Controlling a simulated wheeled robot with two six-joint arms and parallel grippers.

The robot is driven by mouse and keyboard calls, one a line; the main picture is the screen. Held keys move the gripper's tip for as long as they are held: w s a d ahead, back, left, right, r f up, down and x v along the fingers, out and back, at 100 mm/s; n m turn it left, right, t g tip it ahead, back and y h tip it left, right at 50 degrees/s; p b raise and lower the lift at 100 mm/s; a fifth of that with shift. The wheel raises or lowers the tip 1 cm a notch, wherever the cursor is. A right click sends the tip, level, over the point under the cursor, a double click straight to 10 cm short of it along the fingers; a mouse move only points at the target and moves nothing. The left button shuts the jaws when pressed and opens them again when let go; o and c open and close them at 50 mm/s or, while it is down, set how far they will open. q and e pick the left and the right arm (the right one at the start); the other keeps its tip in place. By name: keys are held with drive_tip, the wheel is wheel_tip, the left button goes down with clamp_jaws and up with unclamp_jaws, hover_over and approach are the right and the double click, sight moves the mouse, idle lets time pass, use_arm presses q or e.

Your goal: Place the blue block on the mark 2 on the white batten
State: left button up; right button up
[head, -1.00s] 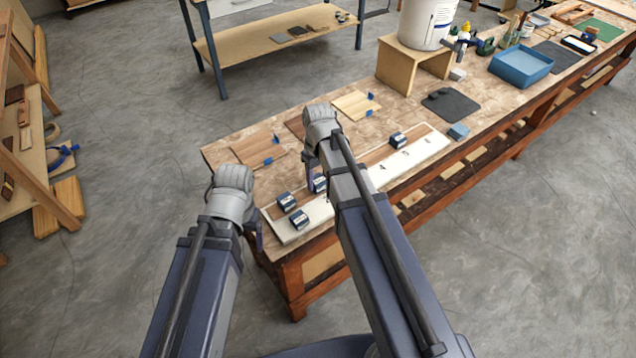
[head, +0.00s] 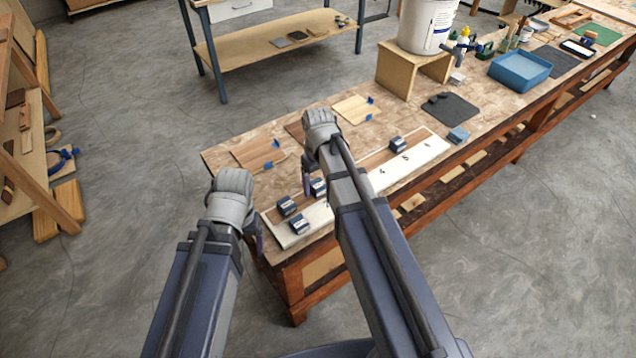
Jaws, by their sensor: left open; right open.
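A small blue block (head: 458,135) lies on the workbench just past the far right end of the white batten. The white batten (head: 372,182) runs along the bench's front edge, with small dark numerals on its right part. Mark 2 cannot be made out; my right arm covers part of the batten. My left gripper (head: 257,240) is open beside the batten's left end. My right gripper (head: 307,182) is open and empty above the batten's back side, left of the blue block. Both grippers are partly hidden by their wrists.
Dark blocks with pale labels stand along the batten: two at the left (head: 287,205) (head: 298,224), one by my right gripper (head: 318,187), one farther right (head: 397,144). Thin wooden boards (head: 259,151), a dark mat (head: 451,108), a blue tray (head: 520,68) and a white bucket (head: 428,25) lie behind.

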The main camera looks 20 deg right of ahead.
sight(318, 184)
wheel_tip(318, 184, up, 12)
drive_tip(key=p, duration=1.1)
drive_tip(key=shift+p, duration=0.35)
